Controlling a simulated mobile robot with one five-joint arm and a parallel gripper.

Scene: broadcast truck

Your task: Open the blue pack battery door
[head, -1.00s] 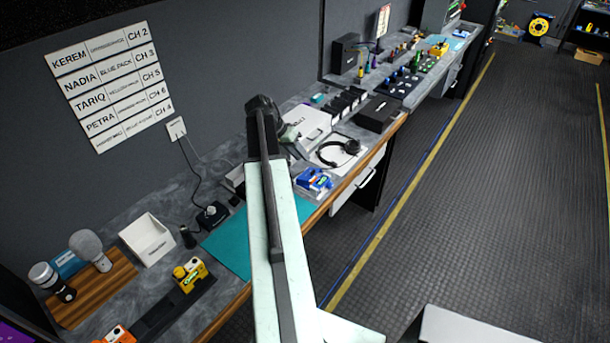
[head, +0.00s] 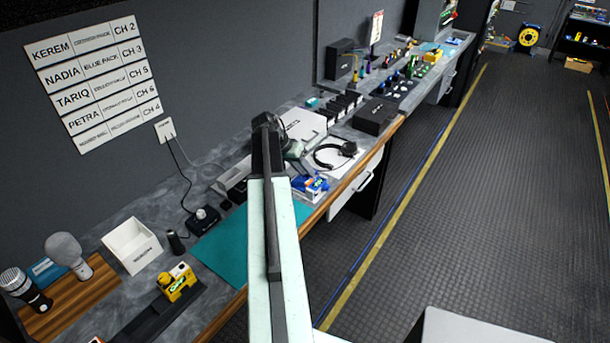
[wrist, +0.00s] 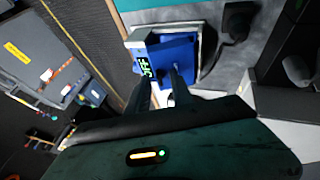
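The blue pack (head: 311,186) lies on the desk near its front edge, right of my arm in the head view. In the wrist view the blue pack (wrist: 180,58) sits just beyond my fingertips, with a dark display showing green characters that seem to read OFF. My gripper (wrist: 162,80) has its two fingers apart with nothing clearly held between them. Whether the fingertips touch the pack I cannot tell. I cannot make out the battery door or whether it is open or shut. In the head view my arm hides the fingertips.
A teal mat (head: 222,250) lies left of the pack. A yellow pack (head: 177,281) and a white bin (head: 132,245) stand at the near left. The floor to the right is open.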

